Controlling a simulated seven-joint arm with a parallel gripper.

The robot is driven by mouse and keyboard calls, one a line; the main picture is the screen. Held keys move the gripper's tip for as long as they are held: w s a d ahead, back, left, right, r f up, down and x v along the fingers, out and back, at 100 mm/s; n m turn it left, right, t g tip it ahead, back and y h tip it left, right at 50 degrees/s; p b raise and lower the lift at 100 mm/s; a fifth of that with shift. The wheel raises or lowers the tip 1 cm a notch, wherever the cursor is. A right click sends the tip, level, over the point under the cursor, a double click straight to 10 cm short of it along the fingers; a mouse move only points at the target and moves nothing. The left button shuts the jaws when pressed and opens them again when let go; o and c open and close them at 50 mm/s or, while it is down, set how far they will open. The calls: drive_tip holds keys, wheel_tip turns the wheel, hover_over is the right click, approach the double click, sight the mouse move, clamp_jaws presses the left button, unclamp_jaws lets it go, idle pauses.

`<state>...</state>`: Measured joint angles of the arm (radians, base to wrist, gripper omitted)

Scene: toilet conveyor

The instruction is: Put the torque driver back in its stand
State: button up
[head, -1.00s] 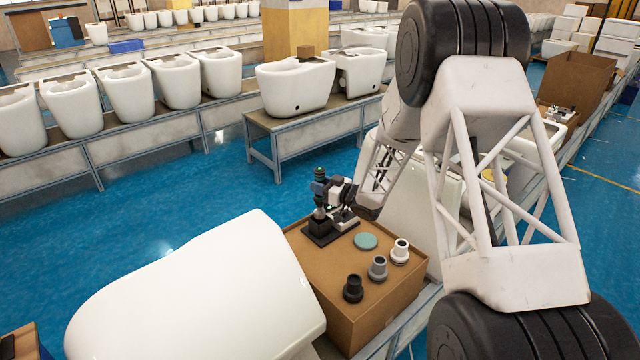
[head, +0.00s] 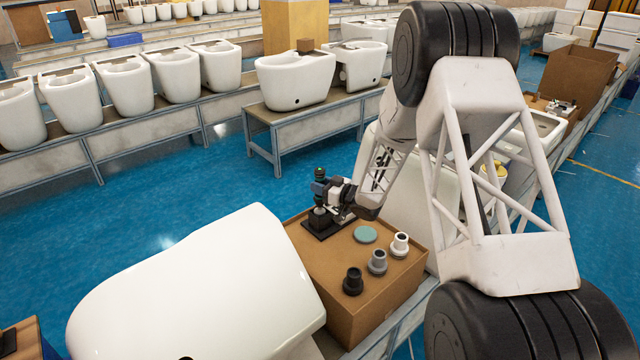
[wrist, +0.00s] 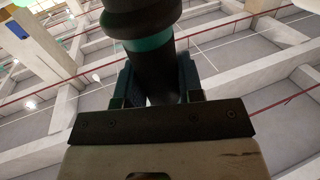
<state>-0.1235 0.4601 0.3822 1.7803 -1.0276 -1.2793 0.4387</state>
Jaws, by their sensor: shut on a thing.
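The torque driver (head: 319,187) is dark with a green band near its top and stands roughly upright above its stand. The stand (head: 322,226) is a black block on a base, on the cardboard box at the centre. My gripper (head: 332,190) is shut around the driver's body from the right side. In the wrist view the driver (wrist: 150,65) rises between the two fingers of my gripper (wrist: 153,90). The driver's lower end is at the top of the stand; I cannot tell how far it is inside.
The cardboard box (head: 330,300) also carries a teal disc (head: 365,234) and black (head: 353,281), grey (head: 377,262) and white (head: 400,245) stepped fittings. A large white toilet (head: 200,290) lies close on the left. Blue floor is open behind.

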drive_tip(key=shift+f, duration=2)
drive_tip(key=o, duration=1.2)
drive_tip(key=shift+c, duration=0.2)
drive_tip(key=shift+s+d, duration=0.1)
drive_tip(key=v, duration=0.7)
drive_tip(key=shift+d, duration=0.25)
drive_tip(key=shift+s, duration=0.1)
